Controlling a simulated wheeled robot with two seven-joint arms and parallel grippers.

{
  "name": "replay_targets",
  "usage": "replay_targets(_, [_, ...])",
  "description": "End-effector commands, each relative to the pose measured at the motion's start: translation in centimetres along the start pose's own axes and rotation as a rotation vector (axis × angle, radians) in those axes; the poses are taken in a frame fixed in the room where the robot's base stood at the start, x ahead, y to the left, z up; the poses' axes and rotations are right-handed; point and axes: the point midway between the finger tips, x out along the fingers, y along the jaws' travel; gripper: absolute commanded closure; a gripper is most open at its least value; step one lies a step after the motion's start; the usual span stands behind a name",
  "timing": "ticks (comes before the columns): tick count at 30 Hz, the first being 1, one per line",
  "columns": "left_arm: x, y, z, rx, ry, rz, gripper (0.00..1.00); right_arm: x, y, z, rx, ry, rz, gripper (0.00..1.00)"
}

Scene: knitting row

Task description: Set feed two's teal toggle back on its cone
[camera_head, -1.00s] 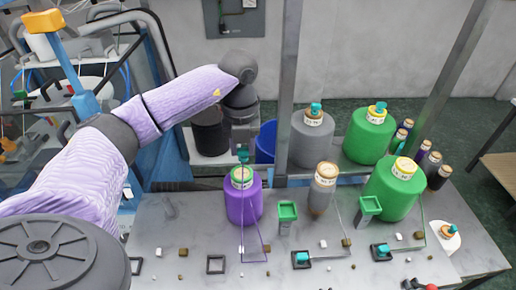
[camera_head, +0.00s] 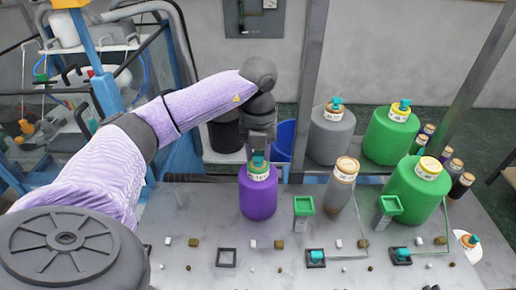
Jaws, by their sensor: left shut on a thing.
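My left gripper (camera_head: 259,148) points down over the purple cone (camera_head: 258,197) and is shut on a teal toggle (camera_head: 258,161). The toggle is right at the cone's green-rimmed, labelled top (camera_head: 259,172); I cannot tell whether it touches or sits just above. The cone stands upright on the bench. The label is too small to read surely. My right gripper is out of view.
Behind, a grey cone (camera_head: 331,138) and a green cone (camera_head: 389,134) carry teal toggles. A brown-grey cone (camera_head: 341,190) and front green cone (camera_head: 416,190) stand right. Green-topped posts (camera_head: 304,206) and black square holders (camera_head: 226,258) are on the bench.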

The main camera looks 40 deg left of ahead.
Motion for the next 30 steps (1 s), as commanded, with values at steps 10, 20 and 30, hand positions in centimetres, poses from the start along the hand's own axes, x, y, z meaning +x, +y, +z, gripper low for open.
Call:
replay_targets(10, [0.4,0.0,0.01,0.0,0.0,0.0,0.97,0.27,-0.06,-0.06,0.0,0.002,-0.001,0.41])
replay_targets(20, [0.66,0.0,0.01,0.0,0.0,0.0,0.97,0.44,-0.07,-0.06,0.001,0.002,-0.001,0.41])
replay_targets(30, [1.01,0.01,-0.04,0.0,0.002,0.002,1.0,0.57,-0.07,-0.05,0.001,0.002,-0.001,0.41])
